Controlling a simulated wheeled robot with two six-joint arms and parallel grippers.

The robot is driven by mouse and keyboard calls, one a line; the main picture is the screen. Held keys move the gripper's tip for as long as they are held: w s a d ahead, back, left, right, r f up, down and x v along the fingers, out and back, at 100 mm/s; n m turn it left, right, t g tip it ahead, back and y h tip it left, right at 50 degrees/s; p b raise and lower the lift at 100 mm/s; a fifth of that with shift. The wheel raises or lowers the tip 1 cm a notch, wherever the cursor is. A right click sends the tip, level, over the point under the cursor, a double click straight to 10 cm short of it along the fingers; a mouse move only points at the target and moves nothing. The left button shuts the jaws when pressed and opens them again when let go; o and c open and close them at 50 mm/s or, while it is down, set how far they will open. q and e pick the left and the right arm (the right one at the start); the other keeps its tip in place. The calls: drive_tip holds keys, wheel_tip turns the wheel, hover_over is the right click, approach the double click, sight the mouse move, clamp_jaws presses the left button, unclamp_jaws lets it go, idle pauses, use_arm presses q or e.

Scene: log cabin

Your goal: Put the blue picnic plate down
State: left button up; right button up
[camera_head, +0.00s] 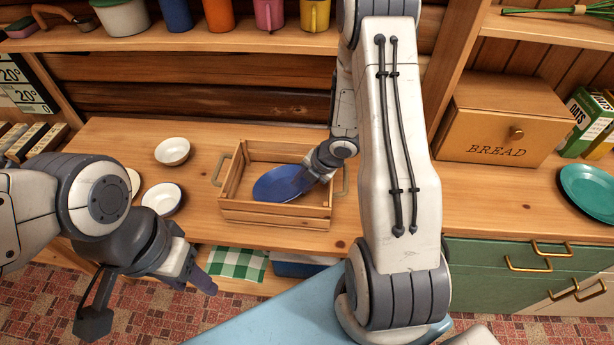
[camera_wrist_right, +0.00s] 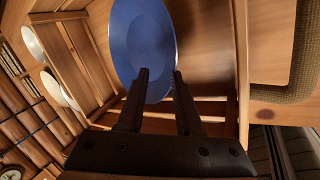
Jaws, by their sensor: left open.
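The blue picnic plate (camera_head: 278,185) is inside the wooden crate (camera_head: 272,214) on the counter; its right edge is partly hidden by my right gripper (camera_head: 314,176). In the right wrist view, the plate (camera_wrist_right: 144,35) lies beyond the fingertips and shows its broad face. The right gripper (camera_wrist_right: 160,73) has its two fingers apart, with the near rim of the plate visible between them. Whether a finger touches the plate I cannot tell. My left gripper (camera_head: 148,300) is open and empty, in front of the counter at lower left.
White bowls (camera_head: 172,151) stand left of the crate. A bread box (camera_head: 503,120) and a teal plate (camera_head: 588,190) are on the right counter. A shelf with coloured mugs (camera_head: 270,14) runs above. A green checked cloth (camera_head: 238,263) is below the counter.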

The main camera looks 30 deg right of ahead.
drive_tip(key=p+v, duration=0.4)
drive_tip(key=v, duration=0.7)
drive_tip(key=shift+r, duration=0.35)
drive_tip(key=w+a+r+m+t+h, duration=0.1)
drive_tip(key=w+a+r+m+h, duration=0.1)
drive_tip(key=a+r+m+h, duration=0.5)
drive_tip(key=s+a+r+m+g+y, duration=0.2)
drive_tip(key=s+a+r+m, duration=0.2)
drive_tip(key=s+a, duration=0.4)
drive_tip(key=s+a+r+m+g+y, duration=0.2)
drive_tip(key=s+a+m, duration=0.4)
drive_tip(key=s, duration=0.8)
wheel_tip(320, 180, up, 3)
drive_tip(key=a+g, duration=0.1)
drive_tip(key=a, duration=0.1)
drive_tip(key=shift+a+f+y, duration=0.25)
drive_tip(key=shift+a+y, duration=0.05)
